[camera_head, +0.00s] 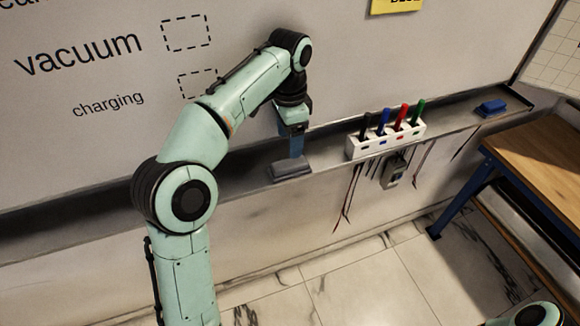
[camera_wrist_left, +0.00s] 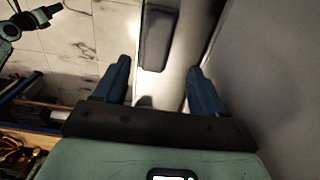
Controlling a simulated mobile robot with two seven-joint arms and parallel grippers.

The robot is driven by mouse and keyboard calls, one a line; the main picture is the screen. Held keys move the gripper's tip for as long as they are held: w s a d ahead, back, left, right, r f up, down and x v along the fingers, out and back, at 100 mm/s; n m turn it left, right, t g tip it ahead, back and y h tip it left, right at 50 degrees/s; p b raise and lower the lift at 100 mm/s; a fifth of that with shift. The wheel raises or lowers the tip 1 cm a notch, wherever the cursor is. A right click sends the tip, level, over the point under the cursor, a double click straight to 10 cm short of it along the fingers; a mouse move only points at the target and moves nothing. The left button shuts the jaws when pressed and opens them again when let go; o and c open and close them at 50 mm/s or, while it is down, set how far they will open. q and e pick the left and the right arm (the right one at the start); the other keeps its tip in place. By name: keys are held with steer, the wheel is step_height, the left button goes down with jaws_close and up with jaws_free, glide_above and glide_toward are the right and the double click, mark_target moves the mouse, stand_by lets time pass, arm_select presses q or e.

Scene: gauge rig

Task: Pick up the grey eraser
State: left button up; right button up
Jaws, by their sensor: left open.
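The grey eraser (camera_head: 291,171) lies on the whiteboard's ledge, left of the marker holder, in the head view. It also shows in the left wrist view as a dark grey block (camera_wrist_left: 157,38) at the top middle. My left gripper (camera_head: 296,150) is just above the eraser in the head view, pointing down. In the left wrist view its two blue fingers (camera_wrist_left: 158,75) are wide apart with nothing between them. The eraser is ahead of the fingertips, nearer the left finger's side. I cannot tell whether the fingers touch it. Only part of my right arm shows; its gripper is not clearly seen.
A white marker holder (camera_head: 386,139) with several coloured markers is on the ledge (camera_head: 456,117) to the right. A blue eraser (camera_head: 491,107) lies farther right. Cables and a small grey box (camera_head: 394,172) hang below the holder. A wooden table (camera_head: 535,150) stands at the right.

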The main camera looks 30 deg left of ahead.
mark_target(290, 162)
arm_select(q)
steer(key=shift+s+f, duration=0.1)
steer(key=shift+f, duration=0.7)
steer(key=shift+s+f, duration=0.1)
steer(key=shift+s, duration=0.05)
step_height(290, 162, down, 5)
steer(key=shift+d+r+b, duration=0.15)
steer(key=shift+r+b, duration=0.05)
steer(key=shift+b, duration=0.65)
steer(key=shift+s+f, duration=0.2)
steer(key=shift+w, duration=0.1)
arm_select(e)
steer(key=s+f, duration=0.3)
steer(key=shift+s, duration=0.25)
arm_select(q)
steer(key=shift+w, duration=0.1)
arm_select(e)
steer(key=shift+w, duration=0.1)
arm_select(q)
steer(key=c, duration=1.2)
steer(key=shift+o, duration=0.2)
steer(key=shift+r, duration=0.1)
